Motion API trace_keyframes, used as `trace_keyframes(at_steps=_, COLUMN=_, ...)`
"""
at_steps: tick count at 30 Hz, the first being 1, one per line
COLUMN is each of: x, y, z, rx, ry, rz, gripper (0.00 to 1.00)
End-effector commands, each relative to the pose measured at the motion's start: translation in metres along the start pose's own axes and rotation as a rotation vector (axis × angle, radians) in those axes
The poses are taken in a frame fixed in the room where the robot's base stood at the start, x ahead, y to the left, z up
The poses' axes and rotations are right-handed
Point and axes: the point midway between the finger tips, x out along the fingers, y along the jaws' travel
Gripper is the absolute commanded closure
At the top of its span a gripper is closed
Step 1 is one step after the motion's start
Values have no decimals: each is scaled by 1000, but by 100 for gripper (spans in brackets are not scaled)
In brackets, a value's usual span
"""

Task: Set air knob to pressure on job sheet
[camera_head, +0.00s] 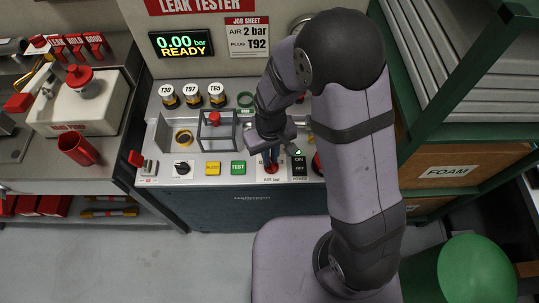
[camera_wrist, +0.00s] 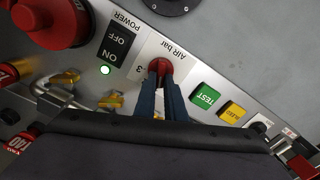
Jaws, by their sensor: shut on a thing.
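The red air knob (camera_wrist: 160,66) sits on the panel plate marked "AIR bar" in the wrist view. My gripper (camera_wrist: 161,80) has its two blue fingers shut on it. In the head view my gripper (camera_head: 271,158) reaches down to the knob, and only a bit of red shows. A "3" is legible beside the knob; the fingers hide its pointer and most of the scale. The job sheet (camera_head: 247,37) reads "AIR 2 bar" and "PLUG T92". The display (camera_head: 181,43) reads "0.00 bar READY".
The power switch (camera_wrist: 116,44) is beside the knob, with a lit green lamp (camera_wrist: 105,70). Green TEST (camera_wrist: 206,96) and yellow (camera_wrist: 232,112) buttons are on the other side. A large red button (camera_wrist: 50,20) is near the switch. Plugs T30, T97 and T65 (camera_head: 191,94) stand behind.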

Motion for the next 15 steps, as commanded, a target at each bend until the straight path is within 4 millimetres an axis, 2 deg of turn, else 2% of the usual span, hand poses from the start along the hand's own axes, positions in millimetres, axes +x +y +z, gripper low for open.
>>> trace_keyframes(at_steps=15, x=-2, y=5, z=0, rx=480, ry=2, rz=0, gripper=100)
